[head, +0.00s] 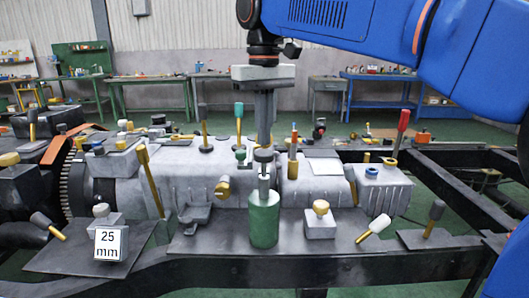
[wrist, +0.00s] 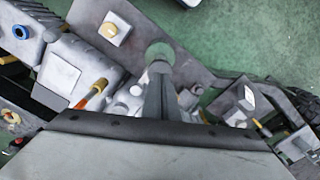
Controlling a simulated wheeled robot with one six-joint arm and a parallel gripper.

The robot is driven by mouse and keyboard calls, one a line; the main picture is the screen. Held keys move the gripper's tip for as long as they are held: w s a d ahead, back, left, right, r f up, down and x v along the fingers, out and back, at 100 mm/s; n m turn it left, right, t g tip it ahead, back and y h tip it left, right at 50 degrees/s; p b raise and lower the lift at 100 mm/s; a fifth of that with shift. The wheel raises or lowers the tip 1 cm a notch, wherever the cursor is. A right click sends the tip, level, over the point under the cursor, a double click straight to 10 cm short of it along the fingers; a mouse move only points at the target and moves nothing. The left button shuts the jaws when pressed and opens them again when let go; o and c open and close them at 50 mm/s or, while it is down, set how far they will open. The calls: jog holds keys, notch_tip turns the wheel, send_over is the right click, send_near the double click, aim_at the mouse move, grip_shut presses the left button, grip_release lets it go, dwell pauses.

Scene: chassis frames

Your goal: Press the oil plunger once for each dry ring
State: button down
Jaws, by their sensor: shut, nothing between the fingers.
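The green oil can (head: 264,222) stands upright on the dark front plate, with a thin stem and a dark plunger cap (head: 263,155) above it. My gripper (head: 264,143) is shut and empty, pointing straight down over the cap. Its tips look at or just above the cap; I cannot tell whether they touch. In the wrist view my gripper (wrist: 159,70) partly covers the stem, and the green can (wrist: 160,50) shows beyond the tips. A blue ring (head: 371,172) sits on a grey block to the right. I cannot tell which rings are dry.
A grey gearbox (head: 330,190) with several upright handles lies behind the can. A "25 mm" block (head: 108,243) stands at left, a yellow-knobbed block (head: 320,222) at right. A white-tipped handle (head: 374,228) leans further right. Dark frame rails (head: 450,185) run around.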

aim_at(264, 152)
jog(key=shift+r, duration=1.65)
jog(key=s+d+f+m+t, duration=0.2)
jog(key=s+d+f, duration=0.5)
jog(key=d+f, duration=0.35)
jog(key=s+d+f+m+t, duration=0.1)
jog(key=s+d+f+m, duration=0.1)
jog(key=s+d+f, duration=0.7)
jog(key=s+d+f+t, duration=0.1)
jog(key=s+d+f, duration=0.1)
jog(key=f, duration=0.4)
jog(key=s+d+f+m, duration=0.1)
jog(key=s+d+f, duration=0.1)
jog(key=d+f, duration=0.3)
jog(key=shift+s+d+f+m+t, duration=0.3)
jog(key=shift+s+f+t, duration=0.1)
jog(key=shift+f, duration=0.25)
